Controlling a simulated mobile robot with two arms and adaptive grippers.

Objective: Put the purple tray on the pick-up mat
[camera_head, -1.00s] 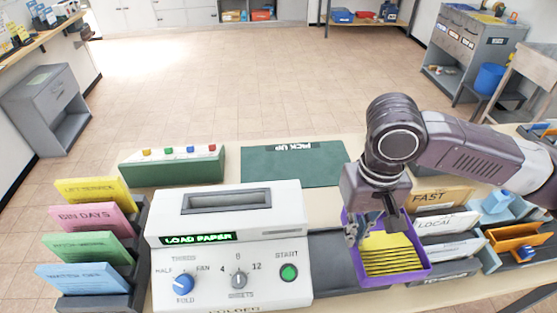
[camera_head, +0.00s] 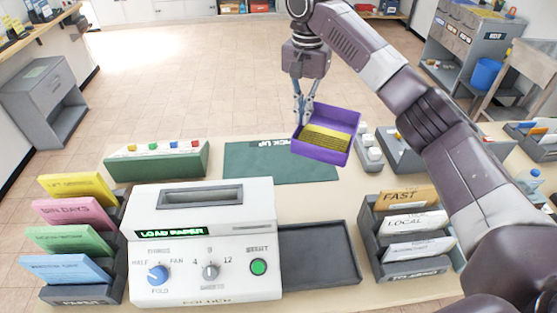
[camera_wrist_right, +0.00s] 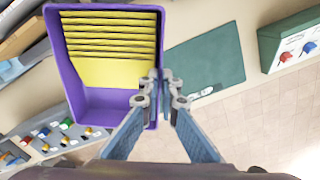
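The purple tray (camera_head: 322,152) is in the air with a stack of yellow papers (camera_head: 327,137) in it. My right gripper (camera_head: 302,118) is shut on the tray's wall at its left side and holds it tilted. In the right wrist view the fingertips (camera_wrist_right: 165,90) pinch the wall of the tray (camera_wrist_right: 60,75). The dark green pick-up mat (camera_head: 262,168) lies on the table; the tray hangs over or beyond its right part in the head view. The mat also shows in the right wrist view (camera_wrist_right: 215,65), beside the tray. My left gripper is out of view.
The white folder machine (camera_head: 205,225) reads "LOAD PAPER". An empty dark tray bed (camera_head: 320,275) adjoins it. Letter sorters stand left (camera_head: 75,290) and right (camera_head: 410,270). A green button box (camera_head: 157,165) is left of the mat.

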